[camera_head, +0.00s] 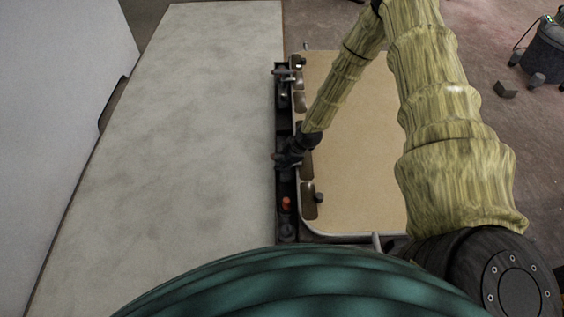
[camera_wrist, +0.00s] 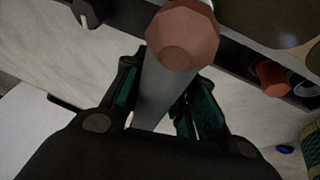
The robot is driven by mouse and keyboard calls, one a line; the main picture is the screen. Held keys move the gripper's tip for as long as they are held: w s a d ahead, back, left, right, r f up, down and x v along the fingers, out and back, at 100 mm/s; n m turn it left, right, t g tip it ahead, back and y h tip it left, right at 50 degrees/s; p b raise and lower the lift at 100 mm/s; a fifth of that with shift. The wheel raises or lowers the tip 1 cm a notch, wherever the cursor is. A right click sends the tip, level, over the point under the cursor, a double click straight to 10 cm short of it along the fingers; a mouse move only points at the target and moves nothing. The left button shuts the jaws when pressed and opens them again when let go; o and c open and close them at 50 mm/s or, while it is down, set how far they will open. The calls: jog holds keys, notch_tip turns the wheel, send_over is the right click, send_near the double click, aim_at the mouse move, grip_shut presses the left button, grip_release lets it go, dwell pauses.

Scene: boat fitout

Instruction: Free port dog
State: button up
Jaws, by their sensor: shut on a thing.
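A pale grey tapered bar with a faceted reddish-brown knob (camera_wrist: 183,35), which looks like the port dog, fills the middle of the wrist view. My gripper (camera_wrist: 158,95) has its green-lined fingers on either side of the bar and is shut on it, with the knob standing out beyond the fingertips. In the head view my gripper (camera_head: 287,158) is at the dark rail (camera_head: 283,185) along the left edge of the tan panel (camera_head: 350,140). The bar's far end and its mount are hidden there.
A red-orange cap (camera_head: 286,203) sits on the rail nearer me; a similar orange part (camera_wrist: 272,76) shows in the wrist view. Several brown tabs (camera_head: 307,200) line the panel's left edge. The pale grey surface (camera_head: 190,130) left of the rail is clear.

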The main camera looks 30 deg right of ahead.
jog(key=shift+s+a+f+m+p, duration=0.1)
jog(key=shift+s+f+m+p, duration=0.05)
jog(key=shift+s+m+p, duration=0.2)
jog(key=shift+c, duration=0.2)
